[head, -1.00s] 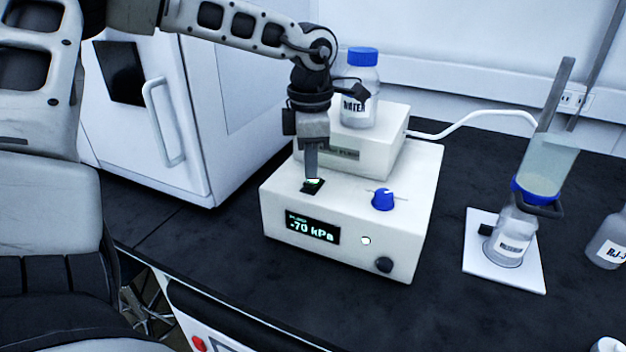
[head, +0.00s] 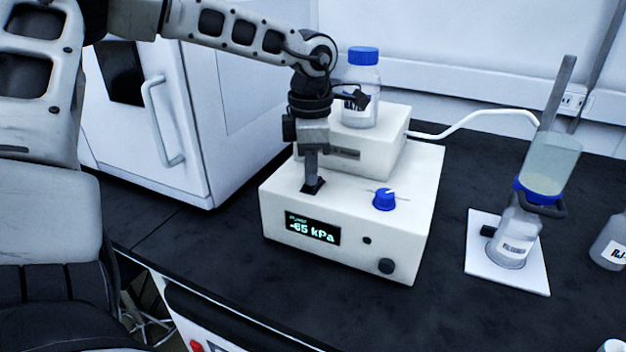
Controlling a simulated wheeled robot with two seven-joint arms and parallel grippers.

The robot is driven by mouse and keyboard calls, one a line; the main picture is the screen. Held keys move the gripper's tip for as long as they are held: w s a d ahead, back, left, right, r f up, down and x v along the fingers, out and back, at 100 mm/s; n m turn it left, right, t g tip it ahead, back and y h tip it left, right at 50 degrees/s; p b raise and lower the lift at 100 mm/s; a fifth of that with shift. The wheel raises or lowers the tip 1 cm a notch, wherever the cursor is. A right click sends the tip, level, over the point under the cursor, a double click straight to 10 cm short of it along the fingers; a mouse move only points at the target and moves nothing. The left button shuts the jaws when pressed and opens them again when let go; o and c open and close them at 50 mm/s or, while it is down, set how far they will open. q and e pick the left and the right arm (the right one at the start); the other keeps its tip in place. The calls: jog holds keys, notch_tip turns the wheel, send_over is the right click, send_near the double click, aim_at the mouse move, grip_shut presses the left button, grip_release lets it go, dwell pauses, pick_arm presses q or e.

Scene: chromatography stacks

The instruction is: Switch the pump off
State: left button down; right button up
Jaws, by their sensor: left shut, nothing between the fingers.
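The white pump (head: 385,235) stands on the dark bench. Its display (head: 312,229) reads about -65 kPa. The small round light (head: 367,241) on its front is dark. A blue knob (head: 384,199) sits on top at the right, and a black knob (head: 386,266) is on the front. My left gripper (head: 311,184) is shut and points straight down, its tips at the black rocker switch (head: 314,188) on the pump's top. The tips hide most of the switch. My right gripper is not in view.
A smaller white box (head: 370,152) sits on the pump's back, with a blue-capped bottle (head: 362,80) on it. A white hose (head: 470,116) runs right toward a filter flask (head: 514,235) on a white plate (head: 478,264). A white cabinet (head: 195,150) stands left.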

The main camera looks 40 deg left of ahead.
pick_arm(q)
jog(key=shift+r+p, duration=2.1)
jog(key=shift+r, duration=1.3)
